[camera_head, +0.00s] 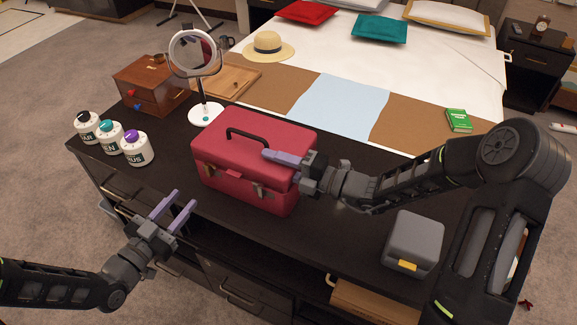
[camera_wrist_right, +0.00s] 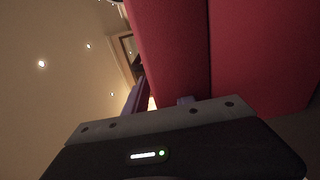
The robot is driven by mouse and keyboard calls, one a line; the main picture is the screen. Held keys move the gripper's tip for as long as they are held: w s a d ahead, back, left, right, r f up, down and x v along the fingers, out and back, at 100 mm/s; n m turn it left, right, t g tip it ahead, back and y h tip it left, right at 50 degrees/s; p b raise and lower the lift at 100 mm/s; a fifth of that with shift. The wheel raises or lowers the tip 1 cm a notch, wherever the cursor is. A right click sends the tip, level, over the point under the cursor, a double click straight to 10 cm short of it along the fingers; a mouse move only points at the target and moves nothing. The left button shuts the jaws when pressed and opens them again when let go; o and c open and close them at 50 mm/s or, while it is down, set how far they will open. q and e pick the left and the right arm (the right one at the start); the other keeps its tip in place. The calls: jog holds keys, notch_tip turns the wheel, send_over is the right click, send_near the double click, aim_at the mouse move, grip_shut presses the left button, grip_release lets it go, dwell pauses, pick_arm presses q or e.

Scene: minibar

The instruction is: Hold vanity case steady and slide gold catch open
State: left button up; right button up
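The red vanity case (camera_head: 245,150) stands shut on the dark cabinet top, its black handle (camera_head: 247,136) on the lid. Two small metal catches, a left one (camera_head: 209,168) and a right one (camera_head: 258,191), are on its front. My right gripper (camera_head: 283,165) is at the case's right end, its fingers spread at the front right corner; exact contact is unclear. The case's red side (camera_wrist_right: 245,55) fills much of the right wrist view and partly hides one finger. My left gripper (camera_head: 181,207) is open and empty, left of and in front of the case, clear of it.
A round mirror (camera_head: 193,53) stands behind the case. A wooden box (camera_head: 152,84) and several white jars (camera_head: 136,148) are to the left. A grey box with a yellow latch (camera_head: 413,241) is at the front right. The cabinet top (camera_head: 345,235) is clear between the cases.

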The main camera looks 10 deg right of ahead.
jog(key=shift+x, duration=0.85)
jog(key=shift+c, duration=0.3)
grip_shut()
dwell(0.5)
